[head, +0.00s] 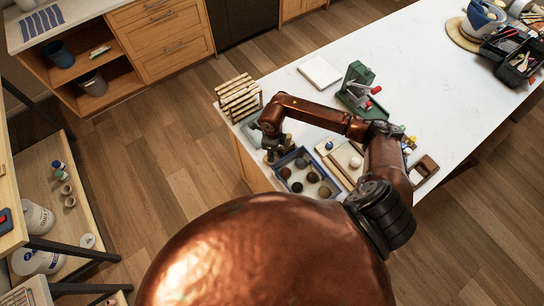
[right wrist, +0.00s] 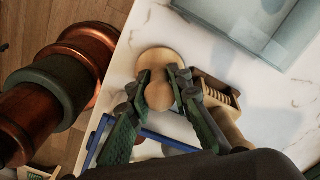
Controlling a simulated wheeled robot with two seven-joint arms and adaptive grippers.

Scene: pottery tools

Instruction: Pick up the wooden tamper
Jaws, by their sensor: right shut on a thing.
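The wooden tamper (right wrist: 159,58) shows in the right wrist view as a pale round disc with a rounded knob over it, near the edge of the white table. My right gripper (right wrist: 159,82) has its two green-padded fingers on either side of the knob and is shut on it. I cannot tell whether the disc touches the table. In the head view my right gripper (head: 271,148) is at the table's left end, and the tamper is mostly hidden by it. My left gripper is not in view.
A blue-rimmed tray (head: 283,163) of dark balls lies close beside the gripper. A slatted wooden rack (head: 239,97) stands behind it at the table's edge. In the right wrist view, a wooden cylinder (right wrist: 229,126) and a brush-like tool sit just right of the fingers.

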